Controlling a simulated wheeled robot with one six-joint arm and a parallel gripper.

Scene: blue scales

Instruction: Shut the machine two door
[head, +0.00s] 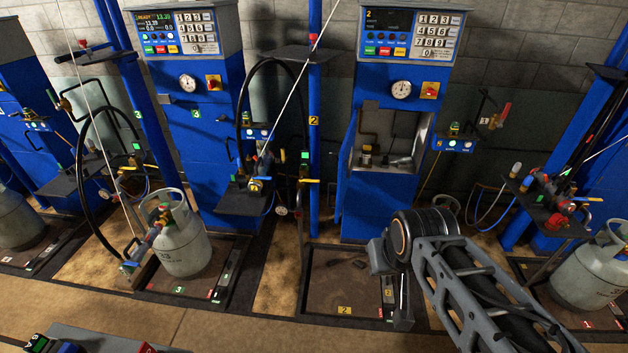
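Machine two (401,195) is the blue cabinet right of centre in the head view, with a "2" on its display. Its compartment (408,126) is exposed, with a bare metal interior and fittings inside. A narrow blue panel (346,165) stands along the left side of the opening, seen nearly edge-on; it looks like the door, swung open. My arm rises from the lower right in front of the machine. My gripper's fingers cannot be made out; a dark narrow part below my arm's joint may belong to it.
A blue post (315,130) and a hose stand left of the machine. Gas cylinders stand at left (183,248) and right (592,275). A small valve fitting (455,130) sits right of the cabinet.

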